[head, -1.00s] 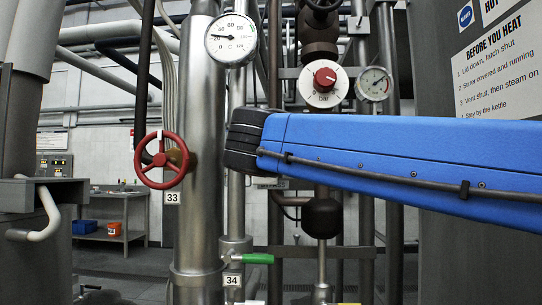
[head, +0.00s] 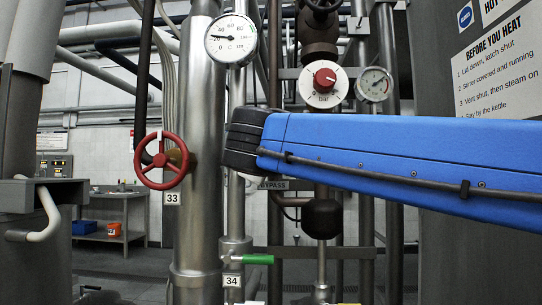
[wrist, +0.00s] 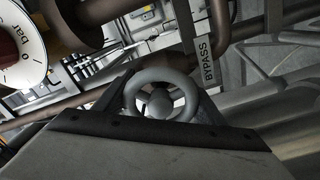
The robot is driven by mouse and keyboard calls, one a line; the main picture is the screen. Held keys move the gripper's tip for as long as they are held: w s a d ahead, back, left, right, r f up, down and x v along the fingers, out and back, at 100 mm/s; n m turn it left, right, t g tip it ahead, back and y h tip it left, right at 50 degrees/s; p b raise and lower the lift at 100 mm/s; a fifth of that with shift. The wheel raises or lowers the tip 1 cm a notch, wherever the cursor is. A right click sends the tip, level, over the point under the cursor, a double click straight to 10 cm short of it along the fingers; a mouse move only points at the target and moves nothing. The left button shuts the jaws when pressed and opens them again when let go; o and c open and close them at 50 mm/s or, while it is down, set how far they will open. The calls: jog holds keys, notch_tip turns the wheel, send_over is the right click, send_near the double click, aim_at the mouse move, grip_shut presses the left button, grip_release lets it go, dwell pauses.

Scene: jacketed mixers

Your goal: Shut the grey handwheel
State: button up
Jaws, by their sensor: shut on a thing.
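The grey handwheel (wrist: 160,76) shows in the wrist view as a small ring with spokes and a round hub. My gripper (wrist: 160,103) is shut on it, with one dark finger at each side of the rim. The wide body of my gripper hides the lower edge of the view. In the head view my blue arm reaches in from the right, and its dark end hides the grey wheel and the fingers. A BYPASS label (wrist: 206,60) hangs right beside the wheel; it also shows under my arm in the head view (head: 273,185).
A red handwheel (head: 162,161) sits on the pipe tagged 33 at left. A green lever (head: 257,259) is below, near tag 34. A red-knobbed bar dial (head: 324,83) and a gauge (head: 374,84) are just above my arm. Upright pipes crowd the area.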

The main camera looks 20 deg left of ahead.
jog(key=shift+f, duration=0.1)
jog(key=o, duration=1.1)
jog(key=shift+c, duration=0.2)
jog(key=shift+s, duration=0.1)
jog(key=v, duration=1.7)
jog(key=shift+s, duration=0.15)
